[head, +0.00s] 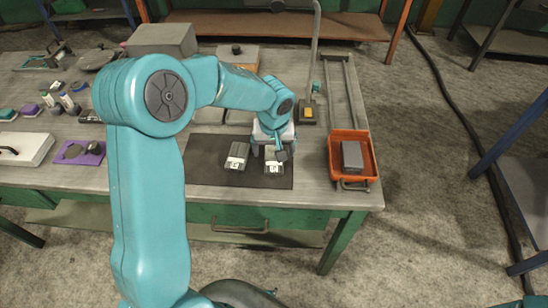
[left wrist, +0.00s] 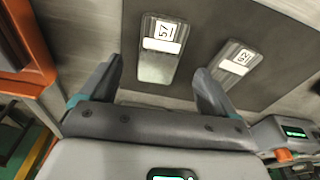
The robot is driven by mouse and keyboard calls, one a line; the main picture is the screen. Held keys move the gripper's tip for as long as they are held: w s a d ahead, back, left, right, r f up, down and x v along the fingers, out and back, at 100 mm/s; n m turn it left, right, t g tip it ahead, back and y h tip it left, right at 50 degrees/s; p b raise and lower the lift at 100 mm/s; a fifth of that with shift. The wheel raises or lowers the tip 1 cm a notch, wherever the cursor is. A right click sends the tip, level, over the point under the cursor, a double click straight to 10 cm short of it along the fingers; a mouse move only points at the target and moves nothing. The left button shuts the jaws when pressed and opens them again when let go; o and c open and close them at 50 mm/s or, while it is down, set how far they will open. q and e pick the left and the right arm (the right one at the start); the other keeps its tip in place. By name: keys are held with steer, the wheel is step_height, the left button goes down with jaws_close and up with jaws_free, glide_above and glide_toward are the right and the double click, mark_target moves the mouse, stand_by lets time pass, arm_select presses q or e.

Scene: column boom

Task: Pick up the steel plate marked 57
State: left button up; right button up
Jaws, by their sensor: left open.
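In the head view the plate (head: 274,168) lies on the dark mat (head: 210,172), partly behind my left gripper. My left gripper (head: 270,150) is open and empty above the mat, by this plate. In the left wrist view its fingers stand apart on either side of the plate's near end. A second steel plate (head: 237,156) lies beside it on the mat; its number (left wrist: 240,56) is hard to read, perhaps 62. My right gripper is out of view.
An orange bin (head: 335,165) holding a grey block (head: 352,155) stands at the bench's right end. A lamp post (head: 315,60) rises behind the mat. A grey box (head: 162,40), purple tray (head: 70,154) and white case (head: 30,148) are to the left.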

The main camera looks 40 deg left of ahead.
mark_target(274, 158)
arm_select(q)
steer(key=f, duration=0.3)
steer(key=shift+w+a+f, duration=0.1)
steer(key=shift+w+a, duration=0.1)
steer(key=shift+w, duration=0.1)
steer(key=shift+f, duration=0.35)
steer(key=shift+c, duration=0.3)
jaws_close()
